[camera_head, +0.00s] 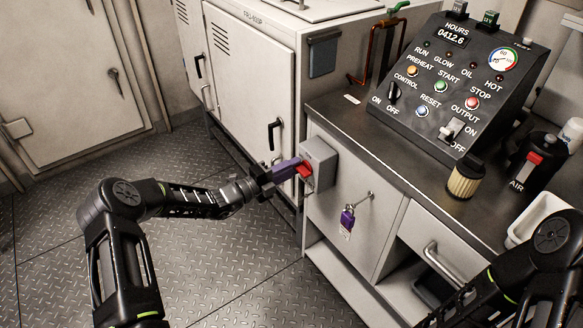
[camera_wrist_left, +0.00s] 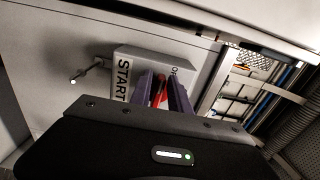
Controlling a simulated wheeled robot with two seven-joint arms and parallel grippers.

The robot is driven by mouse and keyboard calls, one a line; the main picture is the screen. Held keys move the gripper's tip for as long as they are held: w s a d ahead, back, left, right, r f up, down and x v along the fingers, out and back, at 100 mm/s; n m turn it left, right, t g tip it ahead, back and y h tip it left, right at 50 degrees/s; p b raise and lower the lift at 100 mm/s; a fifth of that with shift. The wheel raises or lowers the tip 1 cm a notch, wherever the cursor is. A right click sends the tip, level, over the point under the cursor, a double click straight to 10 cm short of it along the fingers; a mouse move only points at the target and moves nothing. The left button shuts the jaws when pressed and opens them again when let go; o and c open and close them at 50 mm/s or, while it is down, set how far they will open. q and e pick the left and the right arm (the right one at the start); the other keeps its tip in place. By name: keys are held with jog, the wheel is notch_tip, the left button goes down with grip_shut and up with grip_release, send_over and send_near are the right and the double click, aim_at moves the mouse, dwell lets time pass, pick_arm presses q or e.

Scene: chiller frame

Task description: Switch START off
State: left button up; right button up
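The START switch box (camera_head: 319,162) is a grey box on the front of the grey cabinet, with a red lever (camera_head: 304,170) at its left side. In the left wrist view the box (camera_wrist_left: 122,68) reads START, and its red lever (camera_wrist_left: 160,92) shows between my purple fingers. My left gripper (camera_head: 290,170) reaches the lever from the left; in the left wrist view its fingertips (camera_wrist_left: 162,78) lie on either side of it. I cannot tell whether they press on it. My right arm shows at the lower right, but its gripper is out of view.
A sloped control panel (camera_head: 450,85) stands on the worktop, with a filter (camera_head: 465,180) and a dark AIR canister (camera_head: 528,165) nearby. Left of my arm the metal floor (camera_head: 60,230) is clear.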

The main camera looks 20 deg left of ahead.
pick_arm(q)
jog(key=shift+o, duration=0.9)
jog(key=shift+s, duration=0.1)
jog(key=v, duration=0.7)
jog(key=shift+s+a, duration=0.2)
jog(key=shift+s, duration=0.05)
